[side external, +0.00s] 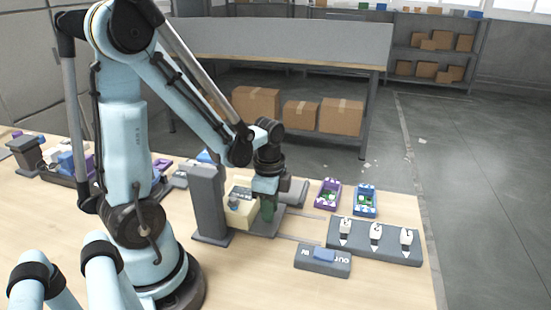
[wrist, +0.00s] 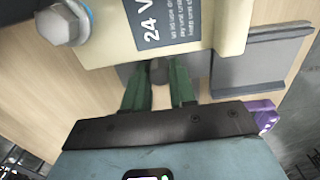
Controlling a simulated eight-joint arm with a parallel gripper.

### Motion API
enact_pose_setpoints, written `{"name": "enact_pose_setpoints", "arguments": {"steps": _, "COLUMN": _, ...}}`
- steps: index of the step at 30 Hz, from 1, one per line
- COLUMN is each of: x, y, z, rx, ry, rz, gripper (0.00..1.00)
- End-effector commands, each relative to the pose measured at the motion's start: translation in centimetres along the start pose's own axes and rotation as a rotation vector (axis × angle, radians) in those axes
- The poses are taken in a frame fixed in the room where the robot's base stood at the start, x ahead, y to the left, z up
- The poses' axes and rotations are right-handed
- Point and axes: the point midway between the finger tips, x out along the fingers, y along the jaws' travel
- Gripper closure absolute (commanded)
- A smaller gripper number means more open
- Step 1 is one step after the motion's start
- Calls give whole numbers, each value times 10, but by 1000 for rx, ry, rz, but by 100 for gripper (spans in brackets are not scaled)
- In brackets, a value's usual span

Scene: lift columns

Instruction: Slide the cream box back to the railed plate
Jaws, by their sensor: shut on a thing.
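The cream box (side external: 239,214) stands on the work table beside an upright grey block. In the wrist view the cream box (wrist: 215,40) fills the top, with a dark "24 V" label and a hex bolt on it. My gripper (side external: 268,212) is at the box's right side.
An upright grey block (side external: 208,203) stands left of the box. A grey IN/OUT switch block (side external: 323,262) and a grey rack with white pieces (side external: 375,241) lie to the right. Purple (side external: 328,193) and blue (side external: 365,200) trays sit behind.

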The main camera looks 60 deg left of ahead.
Motion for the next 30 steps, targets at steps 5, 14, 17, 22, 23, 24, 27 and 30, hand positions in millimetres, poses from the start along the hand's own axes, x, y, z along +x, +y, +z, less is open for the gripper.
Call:
{"name": "enact_pose_setpoints", "arguments": {"steps": 5, "x": 0, "y": -1, "z": -11, "rx": 2, "ry": 1, "rz": -1, "gripper": 94}}
{"name": "enact_pose_setpoints", "arguments": {"steps": 14, "x": 0, "y": -1, "z": -27, "rx": 2, "ry": 1, "rz": -2, "gripper": 94}}
{"name": "enact_pose_setpoints", "arguments": {"steps": 17, "x": 0, "y": -1, "z": -32, "rx": 1, "ry": 1, "rz": -2, "gripper": 94}}
{"name": "enact_pose_setpoints", "arguments": {"steps": 22, "x": 0, "y": -1, "z": -42, "rx": 1, "ry": 1, "rz": -2, "gripper": 94}}
{"name": "enact_pose_setpoints", "arguments": {"steps": 23, "x": 0, "y": -1, "z": -43, "rx": 1, "ry": 1, "rz": -2, "gripper": 94}}
{"name": "enact_pose_setpoints", "arguments": {"steps": 24, "x": 0, "y": -1, "z": -45, "rx": 1, "ry": 1, "rz": -2, "gripper": 94}}
{"name": "enact_pose_setpoints", "arguments": {"steps": 27, "x": 0, "y": -1, "z": -51, "rx": 2, "ry": 1, "rz": -2, "gripper": 94}}
{"name": "enact_pose_setpoints", "arguments": {"steps": 30, "x": 0, "y": -1, "z": -56, "rx": 1, "ry": 1, "rz": -2, "gripper": 94}}
